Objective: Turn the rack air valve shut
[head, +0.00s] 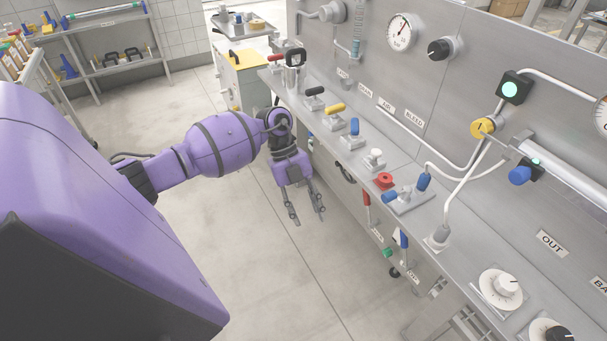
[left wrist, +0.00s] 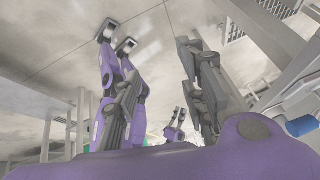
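My left gripper (head: 306,215) hangs beside the front edge of the steel bench, its two fingers apart and empty, over the floor. In the left wrist view the fingers (left wrist: 160,85) also stand apart with nothing between them. A row of small lever valves stands on the bench, with black (head: 314,92), yellow (head: 335,108) and blue (head: 355,126) handles. An AIR label (head: 386,106) is on the panel behind. Below the bench edge hang a red lever (head: 366,198) and a blue lever (head: 403,238). I cannot tell which one is the rack air valve. My right gripper is not in view.
The bench edge lies just right of my left gripper. A red knob (head: 384,181) and a blue-handled fitting (head: 406,195) stand on the bench. A white cabinet with a yellow top (head: 245,60) stands behind. The floor (head: 270,270) in front is clear.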

